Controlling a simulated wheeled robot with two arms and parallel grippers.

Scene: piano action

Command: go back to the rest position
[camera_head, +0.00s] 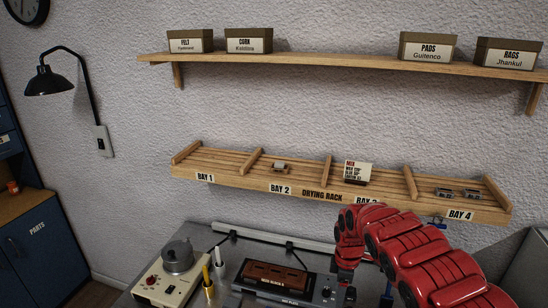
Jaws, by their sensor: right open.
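My right arm comes in from the lower right as a chain of red segments, bends above the bench and hangs down at its far end. My right gripper (344,281) is at that low end, small and dark, over the right side of the black device on the bench. Its jaws are open, and I see nothing held between them. Whether it touches the device cannot be told. My left arm and left gripper are not in view.
A wooden drying rack (232,179) with labelled bays hangs behind my arm; BAY 3's label is partly covered. The bench holds a black device with a brown block (275,275) and a cream unit (172,285). A shelf (320,63) with boxes is above.

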